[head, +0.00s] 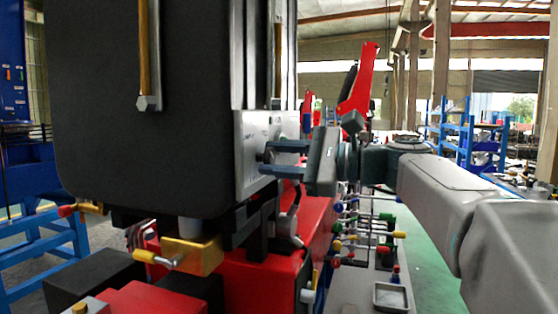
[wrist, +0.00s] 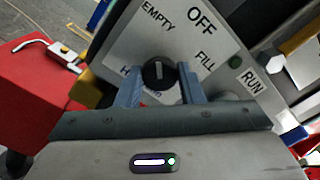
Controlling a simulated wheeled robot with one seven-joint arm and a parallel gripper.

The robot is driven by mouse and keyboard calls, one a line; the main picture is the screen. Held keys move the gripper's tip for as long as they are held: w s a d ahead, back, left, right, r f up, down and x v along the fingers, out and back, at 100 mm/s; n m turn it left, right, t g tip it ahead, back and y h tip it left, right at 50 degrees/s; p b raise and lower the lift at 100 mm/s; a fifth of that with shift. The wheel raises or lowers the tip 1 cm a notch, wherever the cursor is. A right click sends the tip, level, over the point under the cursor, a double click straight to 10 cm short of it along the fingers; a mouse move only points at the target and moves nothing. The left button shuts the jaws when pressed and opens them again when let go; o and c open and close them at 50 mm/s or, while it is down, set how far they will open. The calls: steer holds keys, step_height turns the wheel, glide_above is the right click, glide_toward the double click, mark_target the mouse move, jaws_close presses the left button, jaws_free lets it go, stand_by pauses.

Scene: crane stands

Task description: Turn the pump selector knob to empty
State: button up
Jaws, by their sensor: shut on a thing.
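The pump selector knob (wrist: 158,74) is round and black with a short white line on its face. It sits on a pale label plate (wrist: 118,48) marked EMPTY, OFF, FILL and RUN; another word is partly hidden behind my left finger. In the wrist view the white line stands about upright, towards the word EMPTY. My gripper (head: 268,161) comes from the right in the head view, its two blue-grey fingers on either side of the knob. It is shut on the knob. The knob is mostly hidden in the head view.
A large black tank (head: 150,110) stands left of the plate. Below are a red body (head: 270,270), a yellow bracket valve (head: 190,255) and several coloured-tip levers (head: 385,235). Green floor lies open at right.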

steer(key=o, duration=1)
steer(key=b+v, duration=0.1)
steer(key=v, duration=1.2)
steer(key=shift+s+d, duration=0.1)
steer(key=shift+d, duration=0.3)
